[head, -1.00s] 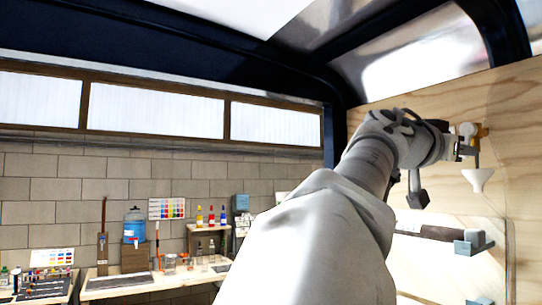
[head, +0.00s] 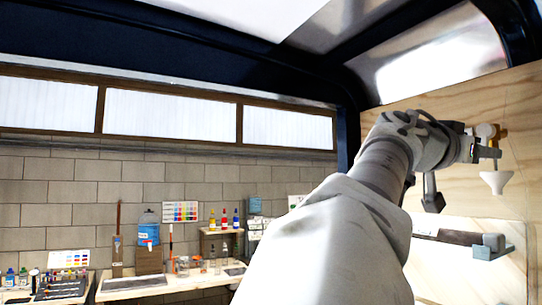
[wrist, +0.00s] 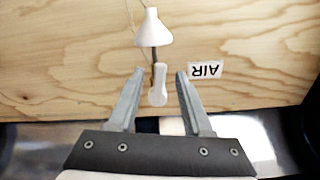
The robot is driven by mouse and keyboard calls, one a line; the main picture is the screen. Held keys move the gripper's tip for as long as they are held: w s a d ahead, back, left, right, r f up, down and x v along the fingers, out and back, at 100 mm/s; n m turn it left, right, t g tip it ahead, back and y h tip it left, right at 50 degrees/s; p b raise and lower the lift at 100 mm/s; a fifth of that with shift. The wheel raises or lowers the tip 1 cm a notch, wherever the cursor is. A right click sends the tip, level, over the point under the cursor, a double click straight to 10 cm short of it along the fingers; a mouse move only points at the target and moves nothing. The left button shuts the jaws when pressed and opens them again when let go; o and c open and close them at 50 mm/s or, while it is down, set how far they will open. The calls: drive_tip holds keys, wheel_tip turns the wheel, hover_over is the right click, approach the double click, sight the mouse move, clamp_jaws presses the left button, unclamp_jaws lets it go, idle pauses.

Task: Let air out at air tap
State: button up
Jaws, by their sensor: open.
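The air tap is on the plywood wall. In the wrist view its white handle (wrist: 158,84) is on a dark stem, with a white funnel-shaped piece (wrist: 152,28) at the stem's other end. An upside-down "AIR" label (wrist: 205,70) is beside it. My gripper (wrist: 160,72) is open, with one finger on each side of the handle and a visible gap on both sides. In the head view my gripper (head: 488,152) is at the tap's knob (head: 487,132), above the white funnel (head: 496,182). My arm hides part of the wall.
A teal-ended bracket or shelf (head: 490,246) is on the wall below the tap. The dark frame (head: 346,130) of the enclosure runs overhead and beside my arm. A workbench (head: 165,284) with bottles and jars stands far off at the left.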

drive_tip(key=b+v, duration=0.2)
drive_tip(key=v, duration=1.5)
drive_tip(key=shift+f, duration=0.1)
